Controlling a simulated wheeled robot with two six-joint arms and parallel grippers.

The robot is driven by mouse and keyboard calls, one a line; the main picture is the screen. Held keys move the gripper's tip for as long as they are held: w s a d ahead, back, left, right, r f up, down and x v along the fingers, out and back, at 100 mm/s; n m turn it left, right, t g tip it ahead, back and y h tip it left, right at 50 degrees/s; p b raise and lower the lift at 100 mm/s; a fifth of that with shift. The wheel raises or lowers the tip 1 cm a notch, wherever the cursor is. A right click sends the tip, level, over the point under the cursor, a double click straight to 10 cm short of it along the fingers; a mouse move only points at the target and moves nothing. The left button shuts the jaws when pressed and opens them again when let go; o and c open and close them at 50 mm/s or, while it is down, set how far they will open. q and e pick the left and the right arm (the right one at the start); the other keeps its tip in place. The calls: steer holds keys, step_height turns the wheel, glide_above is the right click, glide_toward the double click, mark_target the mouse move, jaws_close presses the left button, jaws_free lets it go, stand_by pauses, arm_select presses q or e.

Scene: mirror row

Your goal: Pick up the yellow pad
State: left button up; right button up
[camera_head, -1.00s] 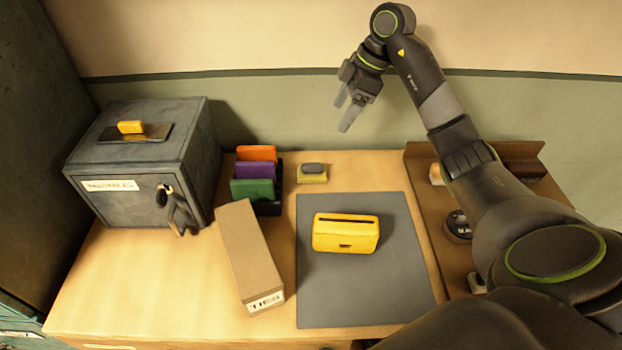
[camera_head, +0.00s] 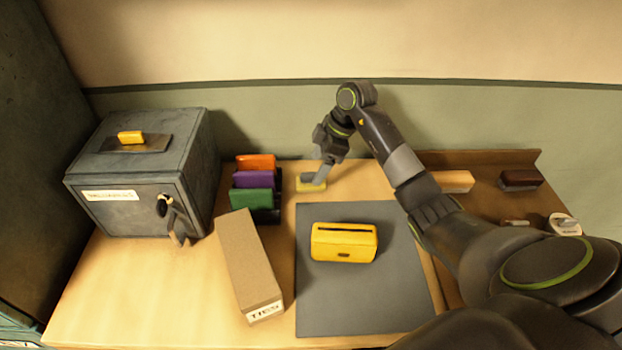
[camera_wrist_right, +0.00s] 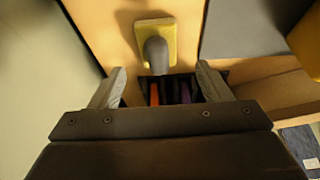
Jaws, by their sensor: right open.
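The yellow pad (camera_head: 306,186) is a small flat yellow block with a grey knob on top, on the table near the wall. It also shows in the right wrist view (camera_wrist_right: 169,31), with the knob pointing toward the gripper. My right gripper (camera_head: 317,177) is at the pad and partly covers it in the head view. In the right wrist view its two fingers (camera_wrist_right: 160,76) are spread apart, with the knob between and just ahead of them. I cannot tell whether they touch it. My left gripper is not in view.
A rack (camera_head: 268,213) with orange, purple and green cards stands left of the pad. A grey mat (camera_head: 330,300) bears a yellow slotted box (camera_head: 343,243). A long cardboard box (camera_head: 247,262) lies beside the mat. A grey safe (camera_head: 125,205) stands at left; a brown tray (camera_head: 490,190) at right.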

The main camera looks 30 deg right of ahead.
mark_target(312, 174)
steer(key=p+x, duration=0.1)
steer(key=x, duration=0.4)
steer(key=shift+w, duration=0.1)
steer(key=shift+c, duration=0.4)
steer(key=c, duration=1)
